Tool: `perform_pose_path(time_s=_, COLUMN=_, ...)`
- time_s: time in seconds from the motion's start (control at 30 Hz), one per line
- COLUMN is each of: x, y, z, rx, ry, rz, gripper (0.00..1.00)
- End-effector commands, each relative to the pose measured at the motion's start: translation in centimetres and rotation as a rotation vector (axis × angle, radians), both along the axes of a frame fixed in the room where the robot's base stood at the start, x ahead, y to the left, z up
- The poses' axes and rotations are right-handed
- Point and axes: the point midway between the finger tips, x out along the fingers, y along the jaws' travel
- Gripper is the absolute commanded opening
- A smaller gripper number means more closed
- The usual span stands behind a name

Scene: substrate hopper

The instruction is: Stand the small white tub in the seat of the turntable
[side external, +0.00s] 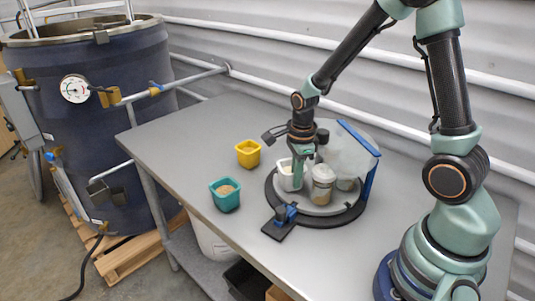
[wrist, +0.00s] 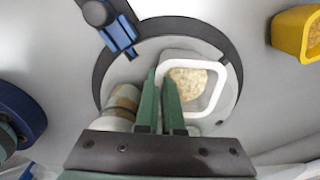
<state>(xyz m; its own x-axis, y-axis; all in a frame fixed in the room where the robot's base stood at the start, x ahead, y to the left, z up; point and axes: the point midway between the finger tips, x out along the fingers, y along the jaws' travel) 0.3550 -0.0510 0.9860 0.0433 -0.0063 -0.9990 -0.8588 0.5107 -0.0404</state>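The small white tub (wrist: 229,72) holds pale, grainy substrate and appears upright over the turntable disc (wrist: 140,70). In the side view the tub (side external: 285,181) is at the disc's left part, partly hidden by my gripper (side external: 299,172). In the wrist view my gripper (wrist: 160,82) has its two green fingers close together on either side of the tub's left wall, with that wall pinched between them. I cannot tell whether the tub's base touches the turntable or sits in the seat.
A lidded jar (side external: 322,184) stands close to the tub on the turntable. A clear guard with blue edges (side external: 350,150) rises behind. A blue-and-black clamp (side external: 283,217) is at the front rim. A yellow tub (side external: 248,154) and a teal tub (side external: 225,195) stand left.

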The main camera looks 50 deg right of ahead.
Motion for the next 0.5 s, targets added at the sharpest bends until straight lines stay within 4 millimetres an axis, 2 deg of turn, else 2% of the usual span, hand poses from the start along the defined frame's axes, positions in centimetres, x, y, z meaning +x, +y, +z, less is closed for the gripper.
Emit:
perform_pose_path(time_s=0.23, x=0.01, y=0.0, z=-0.17, rx=0.0, ry=0.0, rz=0.0, gripper=0.0)
perform_pose_path(time_s=0.3, x=0.0, y=0.0, z=-0.17, rx=0.0, ry=0.0, rz=0.0, gripper=0.31)
perform_pose_path(time_s=0.33, x=0.0, y=0.0, z=-0.17, rx=0.0, ry=0.0, rz=0.0, gripper=0.4)
perform_pose_path(time_s=0.5, x=0.0, y=0.0, z=-0.17, rx=0.0, ry=0.0, rz=0.0, gripper=0.4)
